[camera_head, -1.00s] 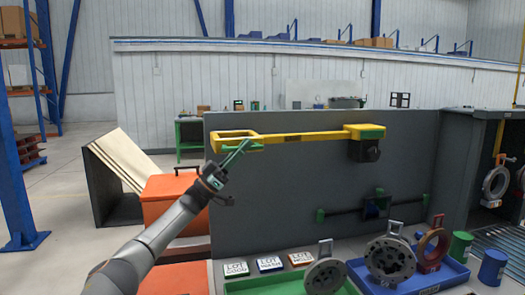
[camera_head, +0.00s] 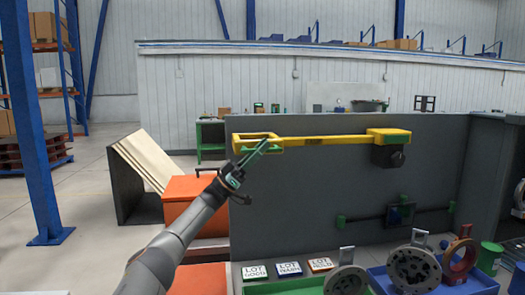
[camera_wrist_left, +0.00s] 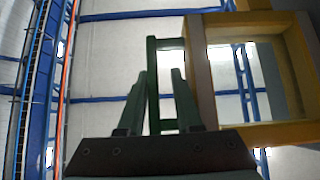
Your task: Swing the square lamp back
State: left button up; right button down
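The square lamp is a yellow open square frame (camera_head: 240,146) at the left end of a long yellow bar (camera_head: 325,140). The bar reaches from a yellow-and-green mount with a dark block under it (camera_head: 389,157), at the top of a grey panel. A green handle (camera_wrist_left: 152,85) sits beside the frame, which also shows in the left wrist view (camera_wrist_left: 203,75). My left gripper (camera_head: 264,145) is at the frame's handle. In the left wrist view its two fingers (camera_wrist_left: 160,95) stand apart on either side of the handle, with a gap visible at the right finger. My right gripper is out of view.
The grey panel (camera_head: 300,195) stands behind the bar. Below are lot cards (camera_head: 289,270), a blue tray (camera_head: 480,284) with round metal parts, and a green cylinder (camera_head: 489,258). An orange box (camera_head: 187,200) stands left of the panel. A blue post (camera_head: 35,130) rises at far left.

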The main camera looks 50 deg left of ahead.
pick_arm(q)
jog(key=shift+o, duration=1.4)
jog(key=shift+a, duration=0.1)
jog(key=shift+f, duration=0.1)
jog(key=b+v, duration=0.3)
jog(key=v, duration=0.9)
jog(key=shift+s+b, duration=0.15)
jog(key=shift+b, duration=0.25)
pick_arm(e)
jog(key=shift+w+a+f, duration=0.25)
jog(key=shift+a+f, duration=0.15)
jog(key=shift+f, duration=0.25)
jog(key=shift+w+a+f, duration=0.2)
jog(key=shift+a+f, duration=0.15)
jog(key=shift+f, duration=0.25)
pick_arm(q)
jog(key=shift+f, duration=0.2)
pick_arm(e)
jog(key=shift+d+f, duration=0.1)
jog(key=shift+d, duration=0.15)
